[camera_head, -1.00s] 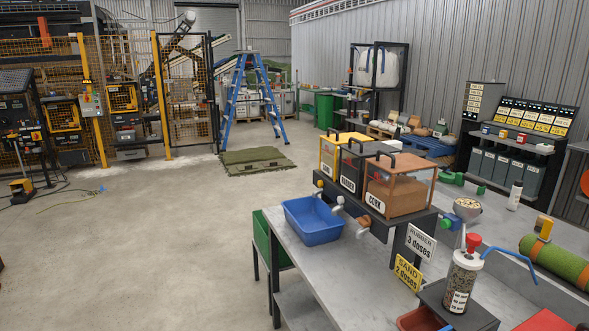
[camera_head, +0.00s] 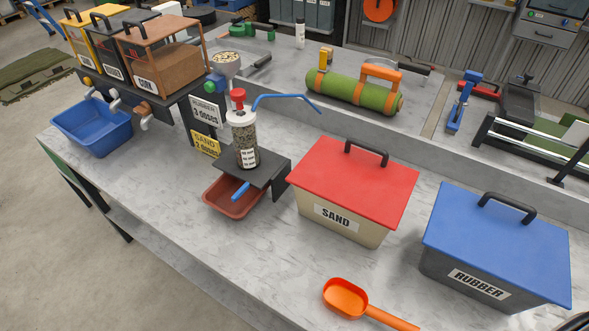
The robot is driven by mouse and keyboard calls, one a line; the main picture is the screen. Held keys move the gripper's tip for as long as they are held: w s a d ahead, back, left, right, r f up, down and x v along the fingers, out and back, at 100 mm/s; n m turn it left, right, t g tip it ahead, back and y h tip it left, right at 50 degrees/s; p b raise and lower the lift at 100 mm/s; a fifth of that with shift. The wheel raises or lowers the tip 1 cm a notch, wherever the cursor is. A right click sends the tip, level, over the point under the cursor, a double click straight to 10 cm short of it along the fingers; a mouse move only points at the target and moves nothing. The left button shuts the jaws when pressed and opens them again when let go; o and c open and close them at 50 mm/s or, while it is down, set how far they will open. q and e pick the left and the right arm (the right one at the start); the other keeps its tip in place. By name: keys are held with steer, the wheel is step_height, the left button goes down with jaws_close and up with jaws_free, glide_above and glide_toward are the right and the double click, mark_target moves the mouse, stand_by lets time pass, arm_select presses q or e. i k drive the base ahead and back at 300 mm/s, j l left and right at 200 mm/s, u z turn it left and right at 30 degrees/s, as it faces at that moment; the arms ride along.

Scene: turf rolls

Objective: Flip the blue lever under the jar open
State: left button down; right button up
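The clear jar (camera_head: 243,145) with grey granules and a red knob on top stands upright on a dark stand (camera_head: 262,168) in the head view. A short blue lever (camera_head: 241,191) sticks out under the jar, below the stand's plate and above a reddish-brown tray (camera_head: 228,200). The lever points down and towards the front. A thin bent blue rod (camera_head: 285,97) runs from the jar's top to the right. Neither of my grippers is in view.
A red-lidded SAND box (camera_head: 358,178) and a blue-lidded RUBBER box (camera_head: 500,240) stand right of the jar. An orange scoop (camera_head: 347,298) lies in front. A blue bin (camera_head: 93,124) sits left, below the dispensers. The grey bench (camera_head: 190,225) is clear at front left.

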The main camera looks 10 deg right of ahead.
mark_target(242, 190)
steer(key=i+j+z, duration=0.1)
steer(key=j, duration=0.35)
steer(key=i+j+z, duration=0.1)
steer(key=j, duration=0.35)
steer(key=j+z, duration=0.1)
steer(key=j, duration=0.4)
steer(key=i, duration=0.05)
